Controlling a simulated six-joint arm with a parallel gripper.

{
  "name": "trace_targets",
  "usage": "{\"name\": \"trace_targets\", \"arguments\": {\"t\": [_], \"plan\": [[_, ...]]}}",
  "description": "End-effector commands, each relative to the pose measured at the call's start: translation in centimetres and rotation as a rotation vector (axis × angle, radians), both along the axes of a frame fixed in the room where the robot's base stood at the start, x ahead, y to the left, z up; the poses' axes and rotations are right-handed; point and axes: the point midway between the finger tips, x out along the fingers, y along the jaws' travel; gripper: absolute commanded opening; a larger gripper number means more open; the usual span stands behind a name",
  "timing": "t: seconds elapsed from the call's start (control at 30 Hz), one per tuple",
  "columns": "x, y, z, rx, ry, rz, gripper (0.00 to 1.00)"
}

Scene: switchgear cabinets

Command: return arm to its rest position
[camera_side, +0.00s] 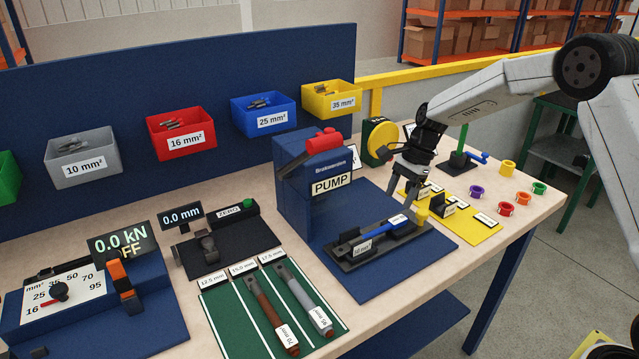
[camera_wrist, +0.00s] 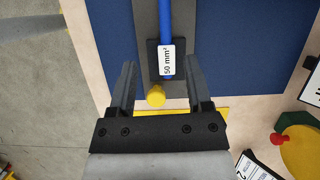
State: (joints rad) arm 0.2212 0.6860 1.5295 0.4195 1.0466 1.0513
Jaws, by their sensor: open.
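My gripper (camera_side: 408,185) hangs from the arm at the right of the side view, above the right end of a black fixture (camera_side: 380,243) on a blue mat. In the wrist view my gripper (camera_wrist: 157,88) is open, with its two dark fingers apart and nothing held between them. A blue rod-like piece (camera_wrist: 166,22) with a "50 mm²" label lies along the fixture, ahead of the fingers. A yellow knob (camera_wrist: 156,96) at the fixture's end shows between the fingertips; the knob also shows in the side view (camera_side: 422,217). I cannot tell the exact height of the fingers above it.
The blue PUMP unit (camera_side: 318,185) stands left of my gripper. A yellow mat (camera_side: 470,228) with labelled blocks, colored rings (camera_side: 506,209) and a green post (camera_side: 462,138) lie to the right. A green mat (camera_side: 235,320) holds two rods. Bins hang on the blue back panel.

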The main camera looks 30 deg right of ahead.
Motion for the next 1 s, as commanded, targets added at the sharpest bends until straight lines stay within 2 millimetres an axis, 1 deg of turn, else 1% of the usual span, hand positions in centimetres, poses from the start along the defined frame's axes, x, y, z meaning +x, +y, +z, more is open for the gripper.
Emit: {"name": "trace_targets", "arguments": {"t": [0.13,0.27,0.63,1.0], "plan": [[-1.6,0.7,0.3,-0.047,-0.046,0.105,0.64],[-3.7,1.4,0.4,-0.105,-0.1,0.246,0.64],[-11.2,3.1,0.6,-0.279,-0.264,0.733,0.64],[-19.0,4.5,0.0,-0.423,-0.405,1.244,0.64]]}}
